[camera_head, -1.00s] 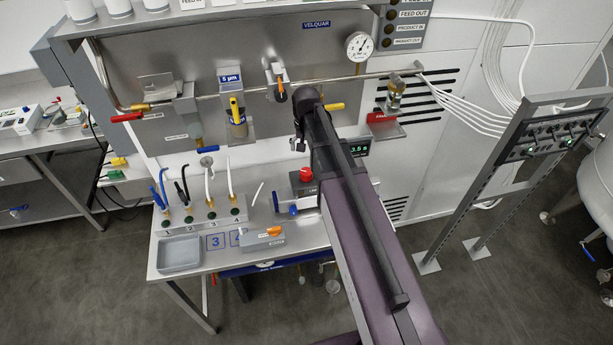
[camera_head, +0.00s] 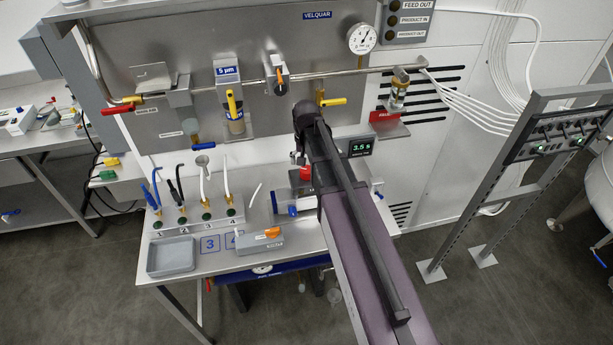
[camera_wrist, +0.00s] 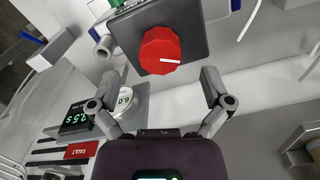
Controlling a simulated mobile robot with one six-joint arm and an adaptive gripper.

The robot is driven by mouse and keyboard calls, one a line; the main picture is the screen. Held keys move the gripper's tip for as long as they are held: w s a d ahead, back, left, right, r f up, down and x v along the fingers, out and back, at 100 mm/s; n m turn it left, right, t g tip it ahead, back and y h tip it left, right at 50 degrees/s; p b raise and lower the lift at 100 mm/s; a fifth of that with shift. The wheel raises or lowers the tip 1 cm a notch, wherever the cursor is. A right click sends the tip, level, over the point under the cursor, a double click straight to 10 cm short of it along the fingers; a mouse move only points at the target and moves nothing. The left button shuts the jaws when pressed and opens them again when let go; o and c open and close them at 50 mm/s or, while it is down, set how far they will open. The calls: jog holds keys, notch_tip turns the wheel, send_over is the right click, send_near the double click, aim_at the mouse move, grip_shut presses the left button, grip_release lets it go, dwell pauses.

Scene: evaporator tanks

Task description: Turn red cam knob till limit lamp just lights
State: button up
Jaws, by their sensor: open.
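The red cam knob (camera_wrist: 160,52) is faceted, with a white pointer line, and sits on a dark grey plate (camera_wrist: 192,22) in the wrist view. In the head view the red knob (camera_head: 305,175) is partly hidden behind my gripper (camera_head: 299,157). In the wrist view my gripper (camera_wrist: 160,82) is open and empty. Its two fingers stand apart, one on each side below the knob, and I see no contact. I cannot make out a limit lamp or whether one is lit.
A green-digit display (camera_head: 361,147) stands right of my arm, below a red fault label (camera_head: 386,117). A blue-ended cylinder (camera_head: 291,210) lies beside the knob's box. A rack of tubes (camera_head: 195,217) and a grey tray (camera_head: 171,257) are at left on the bench.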

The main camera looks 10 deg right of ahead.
aim_at(306, 170)
jog(key=shift+f+b, duration=1.75)
jog(key=shift+f, duration=0.3)
jog(key=c, duration=1.1)
